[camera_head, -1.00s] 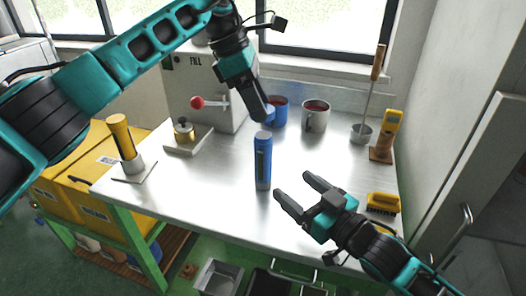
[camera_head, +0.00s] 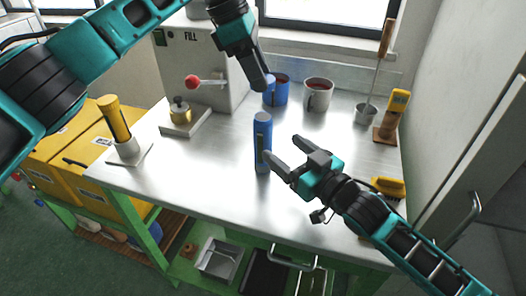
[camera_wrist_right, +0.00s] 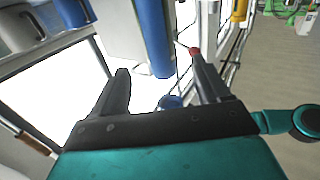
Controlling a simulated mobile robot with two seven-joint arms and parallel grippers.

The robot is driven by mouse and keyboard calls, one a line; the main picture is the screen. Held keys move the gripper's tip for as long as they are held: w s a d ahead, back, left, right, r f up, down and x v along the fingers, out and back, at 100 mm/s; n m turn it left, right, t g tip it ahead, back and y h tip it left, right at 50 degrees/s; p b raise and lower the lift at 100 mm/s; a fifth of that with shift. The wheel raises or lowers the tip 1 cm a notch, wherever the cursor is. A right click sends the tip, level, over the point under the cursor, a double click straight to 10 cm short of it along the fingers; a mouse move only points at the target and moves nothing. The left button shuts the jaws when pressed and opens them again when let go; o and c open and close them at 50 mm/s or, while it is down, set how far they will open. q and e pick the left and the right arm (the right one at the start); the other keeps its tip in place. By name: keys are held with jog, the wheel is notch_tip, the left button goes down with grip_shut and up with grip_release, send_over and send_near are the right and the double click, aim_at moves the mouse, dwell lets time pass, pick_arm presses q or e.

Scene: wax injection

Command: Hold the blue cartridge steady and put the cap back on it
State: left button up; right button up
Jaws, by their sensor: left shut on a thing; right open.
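The blue cartridge (camera_head: 262,145) stands upright on the metal bench in the head view, its top uncovered.
Behind stand a blue mug (camera_head: 281,94), a grey mug (camera_head: 317,97) and the machine with a red-knobbed lever (camera_head: 192,82). A yellow-handled tool (camera_head: 116,122) stands at the left, a yellow brush (camera_head: 388,186) at the right. The bench front is clear.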

jog(key=x, duration=0.9)
grip_shut()
pick_arm(q)
send_over(258, 116)
jog(key=shift+f, duration=2.5)
pick_arm(e)
jog(key=shift+s, duration=0.1)
